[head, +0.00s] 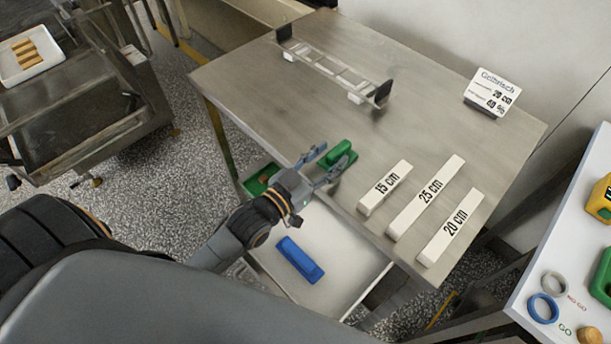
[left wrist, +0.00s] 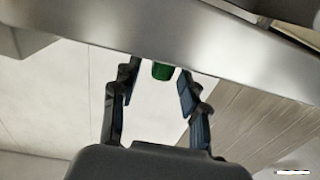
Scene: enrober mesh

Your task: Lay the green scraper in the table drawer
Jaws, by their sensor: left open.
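The green scraper (head: 341,155) lies on the steel table near its front edge. In the left wrist view its green end (left wrist: 162,71) shows beyond my fingers, in the gap between them. My left gripper (head: 323,167) is open, with its fingertips close to the scraper at the table edge; I cannot tell whether they touch it. The table drawer (head: 345,262) is pulled out below the gripper, white inside. A blue scraper (head: 299,260) lies in it. My forearm hides part of the drawer's left side. My right gripper is not in view.
Labelled white bars, including the 25 cm bar (head: 427,195), lie right of the scraper. A mesh frame (head: 333,66) and a sign (head: 492,92) stand farther back. A green container (head: 262,180) is left of the drawer. The drawer floor around the blue scraper is clear.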

